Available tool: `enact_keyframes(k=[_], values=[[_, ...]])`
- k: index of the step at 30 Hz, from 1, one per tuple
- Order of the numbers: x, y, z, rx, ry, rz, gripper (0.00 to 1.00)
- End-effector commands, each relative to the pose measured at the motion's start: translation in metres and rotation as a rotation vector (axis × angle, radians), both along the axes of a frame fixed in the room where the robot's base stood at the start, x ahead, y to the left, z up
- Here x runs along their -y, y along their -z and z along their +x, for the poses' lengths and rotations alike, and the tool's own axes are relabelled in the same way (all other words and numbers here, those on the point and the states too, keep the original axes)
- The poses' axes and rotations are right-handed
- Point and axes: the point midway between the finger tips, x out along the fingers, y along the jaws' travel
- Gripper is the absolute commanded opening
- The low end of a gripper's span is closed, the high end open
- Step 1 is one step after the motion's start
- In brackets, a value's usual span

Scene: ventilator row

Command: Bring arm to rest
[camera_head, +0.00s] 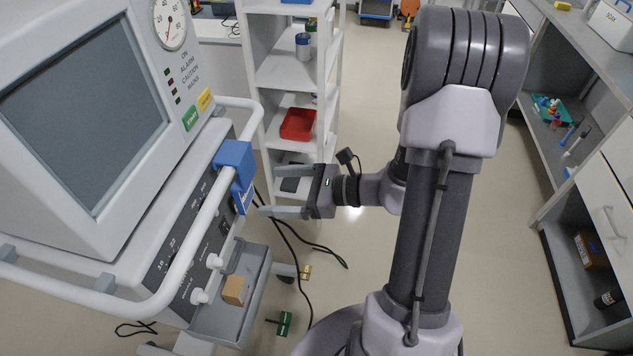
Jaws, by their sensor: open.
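My arm stands in the right half of the head view, with its forearm bent toward the left. My gripper (268,192) points left, its two fingers spread apart with nothing between them. It is close to the right side of the ventilator (150,235), near the blue block (236,168) on the white rail (205,215). Whether a fingertip touches the rail or the block I cannot tell. The ventilator has a large grey screen (85,115), a round gauge (170,22) and several knobs.
A white shelf rack (285,75) with a red tray (298,124) stands behind my gripper. Black cables (310,245) lie on the floor below it. An orange block (234,290) sits in the ventilator's lower tray. Shelving (560,165) lines the right side. The aisle floor behind is open.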

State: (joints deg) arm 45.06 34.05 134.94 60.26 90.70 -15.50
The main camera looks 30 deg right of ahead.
Motion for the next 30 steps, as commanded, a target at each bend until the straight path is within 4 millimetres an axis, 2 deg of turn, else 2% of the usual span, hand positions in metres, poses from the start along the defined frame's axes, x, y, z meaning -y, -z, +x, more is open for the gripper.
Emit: enact_keyframes(k=[1,3,9,17,20,23,24,27,30], values=[[0.012,-0.008,-0.01,-0.001,0.008,0.001,0.88],[0.026,-0.013,-0.024,-0.001,0.008,0.001,0.88],[0.056,-0.022,-0.054,0.001,0.004,-0.001,0.88],[0.064,-0.023,-0.065,0.0,-0.004,-0.003,0.88],[0.041,-0.034,-0.066,0.005,-0.109,-0.084,0.88],[-0.015,-0.058,-0.082,0.035,-0.395,-0.33,0.88],[-0.038,-0.066,-0.095,0.059,-0.534,-0.465,0.88],[-0.075,-0.084,-0.128,0.162,-0.837,-0.827,0.88],[-0.089,-0.103,-0.15,0.322,-1.045,-1.185,0.88]])
